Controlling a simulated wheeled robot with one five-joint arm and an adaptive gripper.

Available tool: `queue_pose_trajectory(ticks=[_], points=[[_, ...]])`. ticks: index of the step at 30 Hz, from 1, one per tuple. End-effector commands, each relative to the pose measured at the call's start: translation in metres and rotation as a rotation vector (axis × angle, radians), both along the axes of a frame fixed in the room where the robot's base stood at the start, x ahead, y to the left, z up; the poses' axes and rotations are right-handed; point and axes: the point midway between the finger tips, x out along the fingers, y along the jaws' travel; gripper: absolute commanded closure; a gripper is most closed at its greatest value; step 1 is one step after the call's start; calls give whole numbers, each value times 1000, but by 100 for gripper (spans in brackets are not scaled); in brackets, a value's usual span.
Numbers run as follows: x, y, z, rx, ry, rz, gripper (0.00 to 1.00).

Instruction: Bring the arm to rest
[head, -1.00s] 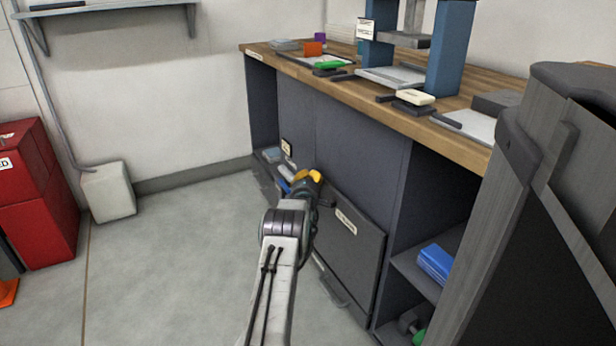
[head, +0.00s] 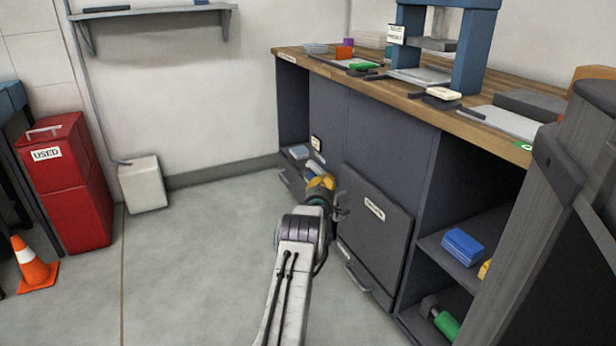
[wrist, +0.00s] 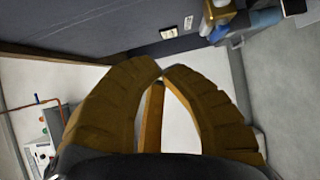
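My gripper (head: 322,184) is at the end of my outstretched arm, low in front of the dark workbench cabinet in the head view. In the wrist view, the two yellow-brown fingers of my gripper (wrist: 162,72) curve inward and their tips meet or nearly meet. Nothing shows held between them. The cabinet front (wrist: 120,35) is beyond the fingertips in the wrist view.
Open shelves hold a blue box (head: 462,246). A red bin (head: 75,190) and an orange cone (head: 34,265) stand left. The floor between is clear.

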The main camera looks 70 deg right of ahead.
Motion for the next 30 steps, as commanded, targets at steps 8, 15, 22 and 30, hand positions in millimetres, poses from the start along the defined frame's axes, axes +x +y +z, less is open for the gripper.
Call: queue_pose_trajectory(ticks=[8, 15, 22, 30], points=[[3, 1, 0, 0, 0, 4, 100], [12, 3, 10, 9, -9, 15, 100], [82, 32, 76, 114, -90, 108, 100], [197, 126, 181, 358, -222, 255, 100]])
